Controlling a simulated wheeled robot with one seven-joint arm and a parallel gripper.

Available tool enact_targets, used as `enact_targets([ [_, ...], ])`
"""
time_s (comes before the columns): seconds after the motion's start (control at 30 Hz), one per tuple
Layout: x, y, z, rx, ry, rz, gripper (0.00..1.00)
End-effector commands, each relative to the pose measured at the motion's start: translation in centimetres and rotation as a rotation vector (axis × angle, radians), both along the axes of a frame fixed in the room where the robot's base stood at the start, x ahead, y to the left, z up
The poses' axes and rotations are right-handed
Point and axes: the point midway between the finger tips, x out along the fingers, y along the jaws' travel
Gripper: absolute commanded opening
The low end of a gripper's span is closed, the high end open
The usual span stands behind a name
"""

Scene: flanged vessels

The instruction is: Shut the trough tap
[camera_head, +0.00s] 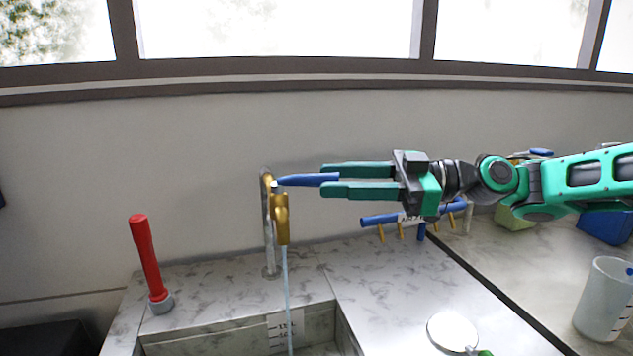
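The trough tap has a grey upright pipe (268,235), a brass spout (281,218) pointing down and a blue lever (305,180) lying roughly level to the right. A thin pale blue stream (287,285) runs from the spout into the trough (185,345). My gripper (324,180) comes in from the right, its two green fingers one above the other in the picture. The lever's right end lies between the fingers in this view. The fingers are parted, but whether they press on the lever cannot be told.
A red-handled lever (147,258) on a grey base stands left of the trough. Behind my gripper is a blue manifold (378,219) with several yellow outlets. A white round lid (452,331) and a white jug (604,300) are at right. The wall (120,160) is close behind the tap.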

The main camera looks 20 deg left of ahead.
Motion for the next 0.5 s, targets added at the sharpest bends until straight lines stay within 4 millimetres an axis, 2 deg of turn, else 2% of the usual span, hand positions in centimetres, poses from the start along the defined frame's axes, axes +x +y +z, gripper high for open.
enact_targets([
  [0.2, -0.8, 3.3, 0.0, 0.0, 0.0, 0.001, 0.36],
  [0.5, -1.2, 4.9, 0.0, -0.001, 0.001, 0.0, 0.36],
])
